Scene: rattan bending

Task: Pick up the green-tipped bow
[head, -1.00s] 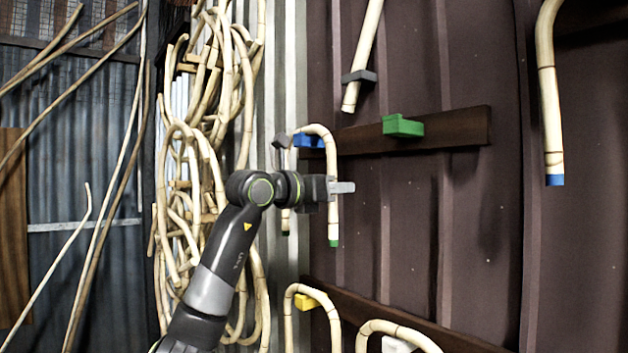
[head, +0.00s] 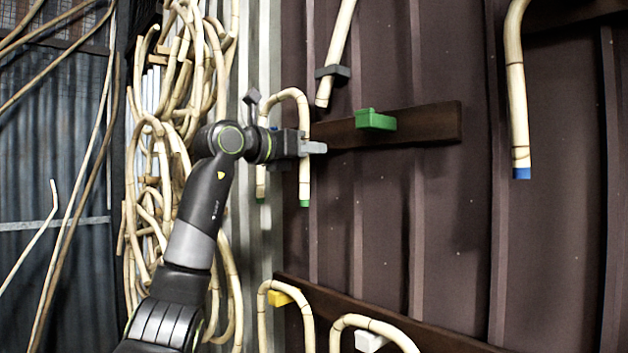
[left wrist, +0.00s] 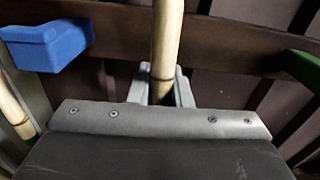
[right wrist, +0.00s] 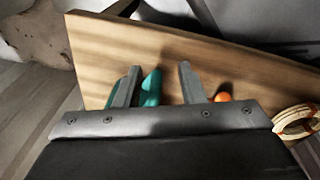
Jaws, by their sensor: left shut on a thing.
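The green-tipped bow (head: 305,178) is a pale rattan arch with a green tip on each of its two ends. It hangs upright, its curve above the dark upper rail. My left gripper (head: 312,147) is shut on its right leg. In the left wrist view the leg (left wrist: 166,45) stands between the fingers (left wrist: 163,88). The blue peg (left wrist: 47,45) shows left of the leg, apart from it; in the head view the peg is mostly hidden behind my arm. My right gripper (right wrist: 158,82) is open over a wooden board, with a teal thing (right wrist: 151,88) by its left finger.
A green peg (head: 375,120) sits on the rail to the right. Below, bows hang on a yellow peg (head: 280,298) and a white peg (head: 370,340). A blue-tipped bow (head: 517,90) hangs at right. Coiled rattan (head: 150,200) hangs at left. An orange thing (right wrist: 222,97) lies on the board.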

